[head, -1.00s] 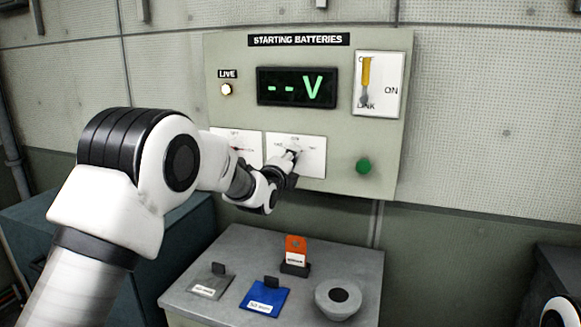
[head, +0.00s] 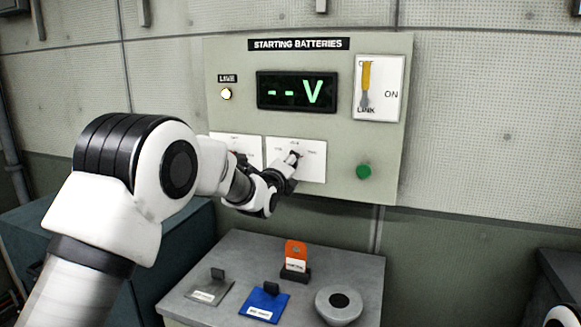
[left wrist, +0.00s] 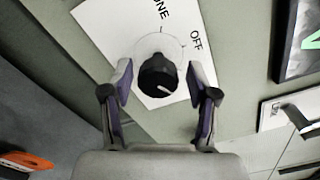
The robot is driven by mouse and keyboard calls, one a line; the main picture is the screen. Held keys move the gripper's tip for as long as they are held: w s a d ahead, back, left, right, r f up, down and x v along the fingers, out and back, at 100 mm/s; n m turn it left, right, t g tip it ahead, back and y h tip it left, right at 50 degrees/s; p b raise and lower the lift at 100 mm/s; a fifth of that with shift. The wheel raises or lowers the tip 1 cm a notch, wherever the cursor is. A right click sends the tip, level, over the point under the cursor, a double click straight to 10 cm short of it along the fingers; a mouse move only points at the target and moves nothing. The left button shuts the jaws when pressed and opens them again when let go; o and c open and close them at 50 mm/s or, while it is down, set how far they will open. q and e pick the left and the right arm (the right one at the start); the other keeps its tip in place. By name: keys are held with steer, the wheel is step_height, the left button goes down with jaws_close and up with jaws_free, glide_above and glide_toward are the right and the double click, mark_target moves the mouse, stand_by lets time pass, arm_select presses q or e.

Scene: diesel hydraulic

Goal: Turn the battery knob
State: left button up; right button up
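The battery knob (left wrist: 158,77) is black with a white mark and sits on a white plate (left wrist: 112,22) on the panel. The word OFF and part of another label show beside it in the left wrist view. In the head view my left gripper (head: 290,164) is at the right-hand white plate (head: 314,165) and mostly covers the knob. In the left wrist view my left gripper (left wrist: 161,84) has its fingers apart, one on each side of the knob, with small gaps showing. My right gripper is not in view.
The panel also has a display (head: 297,90) reading "--V", a yellow-handled link switch (head: 366,82), a green button (head: 363,172) and a lit LIVE lamp (head: 226,94). Below, a grey cabinet top (head: 225,255) holds an orange tag (head: 296,254), a blue plate (head: 264,303) and a round grey piece (head: 338,303).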

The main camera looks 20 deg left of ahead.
arm_select(q)
steer(key=shift+f, duration=0.1)
steer(key=s, duration=1.2)
steer(key=shift+a, duration=0.2)
